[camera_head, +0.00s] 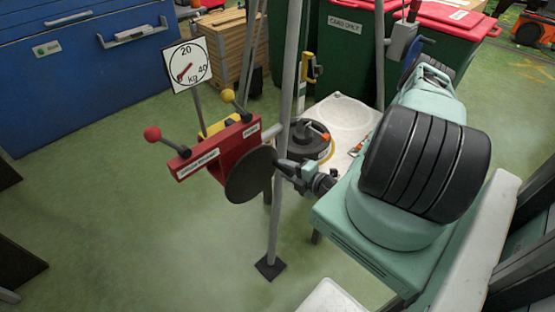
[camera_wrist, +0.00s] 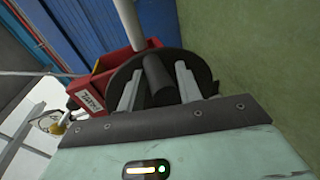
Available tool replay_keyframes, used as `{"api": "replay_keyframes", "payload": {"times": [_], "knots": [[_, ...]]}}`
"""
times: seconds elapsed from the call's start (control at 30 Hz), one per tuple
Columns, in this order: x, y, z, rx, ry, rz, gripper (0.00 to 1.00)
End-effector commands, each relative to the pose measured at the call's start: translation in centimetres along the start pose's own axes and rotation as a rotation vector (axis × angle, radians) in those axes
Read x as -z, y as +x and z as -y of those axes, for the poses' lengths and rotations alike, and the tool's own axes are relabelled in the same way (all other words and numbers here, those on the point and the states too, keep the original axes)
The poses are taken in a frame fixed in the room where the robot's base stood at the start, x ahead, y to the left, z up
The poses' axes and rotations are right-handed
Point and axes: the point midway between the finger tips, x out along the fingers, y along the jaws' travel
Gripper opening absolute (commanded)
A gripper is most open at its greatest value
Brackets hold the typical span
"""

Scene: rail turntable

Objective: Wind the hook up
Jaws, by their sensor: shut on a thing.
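A red winch box (camera_head: 222,150) with white labels is fixed by a grey upright pole (camera_head: 283,110). A dark round disc (camera_head: 250,176) is on its near side, and a dark peg handle (camera_wrist: 155,72) stands out from the disc in the wrist view. My gripper (camera_head: 281,166) comes from the right and is shut on this handle; the wrist view shows a finger (camera_wrist: 158,86) on each side of it. Two levers rise from the box, one with a red knob (camera_head: 152,133) and one with a yellow knob (camera_head: 228,95). I cannot make out the hook.
A dial marked in kg (camera_head: 188,65) stands behind the box. A blue chest (camera_head: 75,75) is at the back left, a wooden crate (camera_head: 222,60) and bins (camera_head: 345,50) behind. A white base with a black drum (camera_head: 303,139) lies behind the pole.

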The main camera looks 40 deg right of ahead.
Motion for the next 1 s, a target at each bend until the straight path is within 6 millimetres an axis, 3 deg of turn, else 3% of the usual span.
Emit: {"api": "replay_keyframes", "payload": {"times": [0.03, 0.37, 0.7, 1.0], "knots": [[0.0, -0.1, 0.7, 0.014, 0.008, -0.004, 0.0], [0.0, -0.1, 0.8, 0.017, 0.018, -0.007, 0.0], [0.3, 0.4, 2.9, 0.002, 0.228, -0.056, 0.0], [0.5, 0.5, 3.4, -0.003, 0.321, -0.08, 0.0]]}}
